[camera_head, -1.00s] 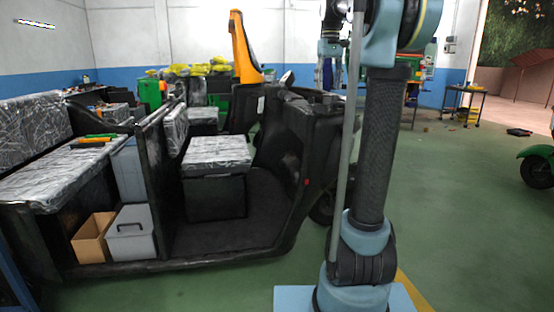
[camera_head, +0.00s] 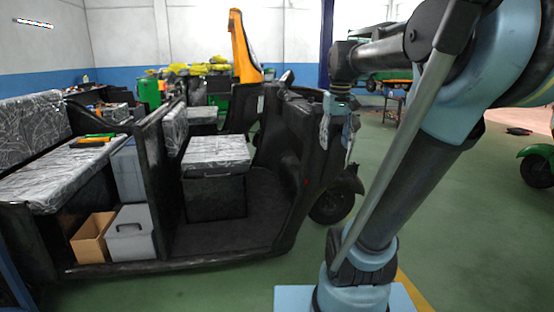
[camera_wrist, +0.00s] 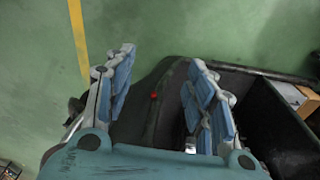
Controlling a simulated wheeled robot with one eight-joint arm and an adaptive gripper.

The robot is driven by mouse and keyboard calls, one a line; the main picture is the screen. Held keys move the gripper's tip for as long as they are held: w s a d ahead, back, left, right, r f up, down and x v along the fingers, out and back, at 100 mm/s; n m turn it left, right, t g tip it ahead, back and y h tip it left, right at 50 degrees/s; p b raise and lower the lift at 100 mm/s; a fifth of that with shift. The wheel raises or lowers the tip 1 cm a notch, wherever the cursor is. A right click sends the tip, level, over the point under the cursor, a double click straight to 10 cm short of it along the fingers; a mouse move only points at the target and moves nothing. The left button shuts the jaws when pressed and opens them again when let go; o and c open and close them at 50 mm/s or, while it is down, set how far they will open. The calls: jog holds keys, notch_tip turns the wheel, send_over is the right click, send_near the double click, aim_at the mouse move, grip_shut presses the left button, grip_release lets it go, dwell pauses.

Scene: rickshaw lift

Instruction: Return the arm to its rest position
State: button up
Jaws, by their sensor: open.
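My gripper (camera_head: 338,138) hangs from my arm in the head view, fingers pointing down, beside the front of the black rickshaw (camera_head: 222,255). In the wrist view my gripper (camera_wrist: 168,95) shows two blue-grey fingers spread well apart with nothing between them. Beyond the fingers the rickshaw's dark body (camera_wrist: 165,75) with a small red spot lies below, and the green floor is around it. My arm is bent, its lower link leaning to the right in the head view.
The rickshaw has patterned seats (camera_head: 217,150), an open cardboard box (camera_head: 93,238) and a grey bin (camera_head: 131,235). A green vehicle's wheel (camera_head: 536,170) stands at the right edge. Green floor (camera_head: 470,240) is clear to the right. A yellow line (camera_wrist: 78,35) crosses the floor.

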jog(key=s+f, duration=0.8)
jog(key=f, duration=0.3)
jog(key=s+f+m+t, duration=0.1)
jog(key=s+f, duration=0.6)
jog(key=f, duration=0.5)
jog(key=shift+s, duration=0.4)
jog(key=shift+f, duration=0.1)
